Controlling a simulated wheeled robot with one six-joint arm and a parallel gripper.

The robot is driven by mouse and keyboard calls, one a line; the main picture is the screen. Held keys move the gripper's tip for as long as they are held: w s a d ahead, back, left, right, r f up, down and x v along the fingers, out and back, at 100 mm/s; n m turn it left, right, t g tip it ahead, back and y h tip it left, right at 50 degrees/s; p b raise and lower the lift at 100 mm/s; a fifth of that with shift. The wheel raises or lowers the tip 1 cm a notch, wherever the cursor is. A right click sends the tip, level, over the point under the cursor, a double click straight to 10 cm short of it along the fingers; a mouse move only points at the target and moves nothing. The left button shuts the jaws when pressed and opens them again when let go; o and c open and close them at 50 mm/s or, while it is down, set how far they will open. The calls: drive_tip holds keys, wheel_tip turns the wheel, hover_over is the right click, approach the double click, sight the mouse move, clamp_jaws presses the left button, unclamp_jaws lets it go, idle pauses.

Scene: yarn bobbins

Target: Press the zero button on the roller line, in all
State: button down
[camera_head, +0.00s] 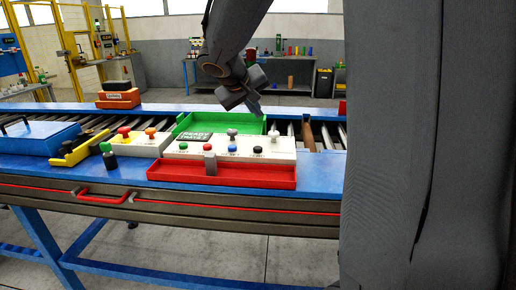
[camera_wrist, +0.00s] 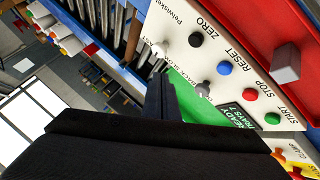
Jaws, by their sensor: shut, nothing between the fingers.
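The zero button is a black round button (camera_wrist: 196,40) beside the word ZERO on a white control panel (camera_wrist: 180,14). In the head view the black button (camera_head: 258,150) is the rightmost of the front row on the panel (camera_head: 172,154), right of the blue button (camera_head: 232,149). The wrist view also shows a blue RESET (camera_wrist: 224,68), red STOP (camera_wrist: 250,94) and green START button (camera_wrist: 272,118). My gripper (camera_head: 259,112) is shut and empty, above and behind the panel, apart from the black button. Its dark fingers (camera_wrist: 159,90) also show in the wrist view.
A pale knob (camera_head: 273,134) and a grey knob (camera_head: 232,132) stand behind the buttons. A red tray (camera_head: 270,178) with an upright grey block (camera_head: 210,163) lies in front. A green tray (camera_head: 190,124) lies behind. A brown block (camera_head: 308,134) stands right, on the rollers.

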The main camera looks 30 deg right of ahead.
idle(0.4)
drive_tip(key=b, duration=0.4)
hover_over(256, 149)
wheel_tip(256, 149, down, 7)
drive_tip(key=shift+r, duration=0.1)
drive_tip(key=shift+f+b, duration=0.9)
drive_tip(key=shift+b, duration=0.15)
drive_tip(key=shift+s+f+b, duration=0.1)
drive_tip(key=shift+f+b, duration=0.85)
drive_tip(key=shift+b, duration=0.5)
idle(1.8)
drive_tip(key=shift+r, duration=0.15)
drive_tip(key=shift+r+p, duration=0.5)
drive_tip(key=shift+r, duration=0.3)
drive_tip(key=shift+r+p, duration=1.45)
drive_tip(key=shift+r, duration=1.05)
